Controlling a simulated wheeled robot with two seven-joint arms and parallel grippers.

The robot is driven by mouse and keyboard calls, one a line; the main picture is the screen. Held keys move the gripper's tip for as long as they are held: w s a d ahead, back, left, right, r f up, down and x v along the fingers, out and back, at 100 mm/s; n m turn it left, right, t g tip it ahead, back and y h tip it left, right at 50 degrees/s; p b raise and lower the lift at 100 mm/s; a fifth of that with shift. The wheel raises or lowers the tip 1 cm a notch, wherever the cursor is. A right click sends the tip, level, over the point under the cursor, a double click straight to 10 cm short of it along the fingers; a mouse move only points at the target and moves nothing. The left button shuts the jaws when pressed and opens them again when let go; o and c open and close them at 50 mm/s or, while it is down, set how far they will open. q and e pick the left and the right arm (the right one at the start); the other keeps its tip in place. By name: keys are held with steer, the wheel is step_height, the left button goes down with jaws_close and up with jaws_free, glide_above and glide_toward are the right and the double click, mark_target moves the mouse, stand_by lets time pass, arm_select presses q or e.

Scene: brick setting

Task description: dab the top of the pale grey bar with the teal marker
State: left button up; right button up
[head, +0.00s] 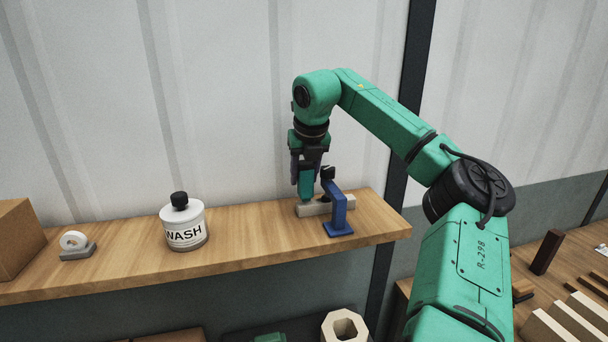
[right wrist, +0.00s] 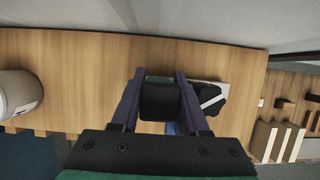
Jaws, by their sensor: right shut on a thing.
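My right gripper (head: 307,172) points down over the shelf and is shut on the teal marker (head: 306,185). The marker hangs roughly upright, its lower end at the left part of the pale grey bar (head: 316,208); I cannot tell whether it touches. The bar lies on the shelf beside a blue clamp (head: 339,213) with a black knob (head: 327,173). In the right wrist view, purple fingers (right wrist: 160,80) flank a dark block-like end of what they hold, and the bar (right wrist: 217,88) shows to their right, partly hidden. My left gripper is out of view.
The wooden shelf (head: 255,238) also holds a white WASH bottle (head: 184,227), a tape roll on a grey stand (head: 76,246) and a brown box (head: 18,238). A ribbed wall stands close behind. Shelf between bottle and bar is clear.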

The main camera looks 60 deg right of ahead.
steer(key=shift+f+b, duration=0.55)
steer(key=shift+f, duration=0.1)
stand_by(1.3)
step_height(320, 180, up, 3)
steer(key=p, duration=0.2)
steer(key=shift+d+p, duration=0.1)
steer(key=shift+p, duration=0.2)
steer(key=shift+r, duration=2.1)
